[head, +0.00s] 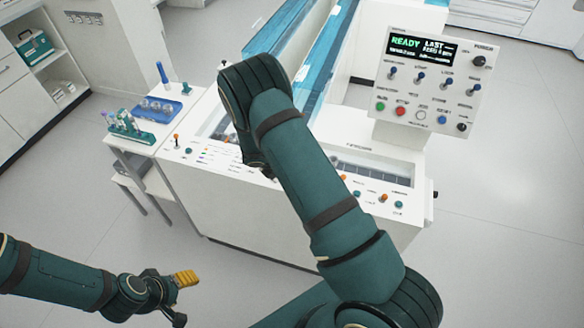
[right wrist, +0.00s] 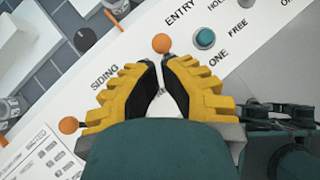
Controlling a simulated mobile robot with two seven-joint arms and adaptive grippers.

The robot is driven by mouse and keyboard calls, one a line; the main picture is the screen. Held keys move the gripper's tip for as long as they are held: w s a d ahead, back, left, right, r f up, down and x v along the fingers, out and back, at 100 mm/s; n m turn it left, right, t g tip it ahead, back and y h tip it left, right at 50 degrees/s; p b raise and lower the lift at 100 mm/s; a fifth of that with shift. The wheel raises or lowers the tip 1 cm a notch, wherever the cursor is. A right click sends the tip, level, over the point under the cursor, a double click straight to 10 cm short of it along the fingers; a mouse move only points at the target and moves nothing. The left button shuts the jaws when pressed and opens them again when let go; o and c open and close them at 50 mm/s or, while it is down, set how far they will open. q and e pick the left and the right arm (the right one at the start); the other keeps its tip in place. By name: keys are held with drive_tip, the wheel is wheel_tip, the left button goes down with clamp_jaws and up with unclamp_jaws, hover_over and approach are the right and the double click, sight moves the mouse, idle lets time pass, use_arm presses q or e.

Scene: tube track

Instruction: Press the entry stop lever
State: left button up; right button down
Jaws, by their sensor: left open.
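The white track console (head: 260,195) has a sloped panel of orange and teal controls. In the right wrist view, an orange ball knob (right wrist: 161,43) and a teal round knob (right wrist: 204,38) sit near the printed word ENTRY. I cannot tell which is the entry stop lever. My right gripper (right wrist: 160,66) points at the panel with its yellow fingertips just short of the orange knob. A narrow gap shows between the fingers, with nothing in it. In the head view my right arm hides this gripper. My left gripper (head: 187,278) is low, away from the console, and holds nothing.
Another orange ball (right wrist: 69,125) is near the word SIDING. A display box (head: 425,80) reading READY stands at the console's right rear. Blue-clear track channels (head: 290,35) run behind. A side table with a tube rack (head: 130,127) and blue tray (head: 158,108) adjoins left.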

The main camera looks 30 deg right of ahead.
drive_tip(key=shift+a+r+p, duration=0.2)
drive_tip(key=shift+r+p, duration=0.15)
drive_tip(key=shift+r, duration=0.1)
use_arm(q)
drive_tip(key=w+p+v, duration=0.1)
drive_tip(key=p+v, duration=0.4)
drive_tip(key=v, duration=0.1)
drive_tip(key=shift+s+r, duration=0.25)
drive_tip(key=shift+r, duration=0.15)
use_arm(e)
drive_tip(key=v, duration=0.9)
drive_tip(key=shift+w+r, duration=0.15)
use_arm(q)
drive_tip(key=shift+d, duration=0.1)
use_arm(e)
drive_tip(key=shift+d, duration=0.15)
